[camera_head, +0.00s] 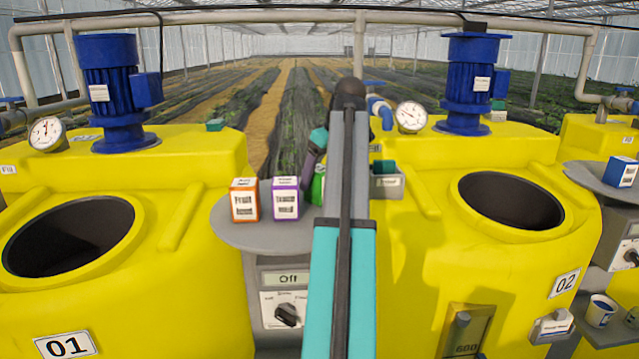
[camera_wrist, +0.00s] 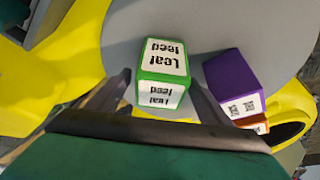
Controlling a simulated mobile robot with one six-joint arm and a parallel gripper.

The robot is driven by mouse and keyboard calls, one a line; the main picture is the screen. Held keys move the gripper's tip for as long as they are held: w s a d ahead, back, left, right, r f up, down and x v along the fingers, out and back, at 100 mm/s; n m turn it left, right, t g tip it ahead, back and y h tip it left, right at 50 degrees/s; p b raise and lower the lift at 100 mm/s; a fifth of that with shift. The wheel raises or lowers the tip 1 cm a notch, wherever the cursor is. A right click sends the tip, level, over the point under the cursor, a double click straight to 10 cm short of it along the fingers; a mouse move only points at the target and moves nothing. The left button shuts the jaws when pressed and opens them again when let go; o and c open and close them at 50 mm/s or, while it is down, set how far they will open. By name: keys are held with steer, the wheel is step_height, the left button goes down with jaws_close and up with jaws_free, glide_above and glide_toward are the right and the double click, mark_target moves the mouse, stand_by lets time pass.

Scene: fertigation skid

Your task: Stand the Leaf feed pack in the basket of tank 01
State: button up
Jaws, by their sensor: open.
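The Leaf feed pack (camera_wrist: 163,70) is a white box with green edges. In the wrist view it stands on the grey round shelf, between the two fingers of my gripper (camera_wrist: 162,82). My gripper is open, with a finger on either side of the pack; I cannot tell whether either touches it. In the head view only a green sliver of the pack (camera_head: 318,187) shows behind my arm. Tank 01 (camera_head: 190,150) is the yellow tank at left, with a dark round opening (camera_head: 70,237). I cannot make out a basket inside it.
On the grey shelf (camera_head: 232,232), an orange-edged pack (camera_head: 244,200) and a purple-edged pack (camera_head: 286,199) stand left of the Leaf feed pack. The purple one is close to my gripper. A blue motor (camera_head: 110,85) rises behind tank 01's opening. Tank 02 (camera_head: 420,260) stands at right.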

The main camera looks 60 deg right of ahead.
steer(key=shift+p+x, duration=0.4)
steer(key=shift+x, duration=1.15)
steer(key=c, duration=1.5)
steer(key=shift+r, duration=0.15)
step_height(320, 180, up, 8)
steer(key=shift+d+f+b, duration=0.1)
steer(key=shift+f+b, duration=0.1)
steer(key=shift+b, duration=1.05)
steer(key=shift+r, duration=1.05)
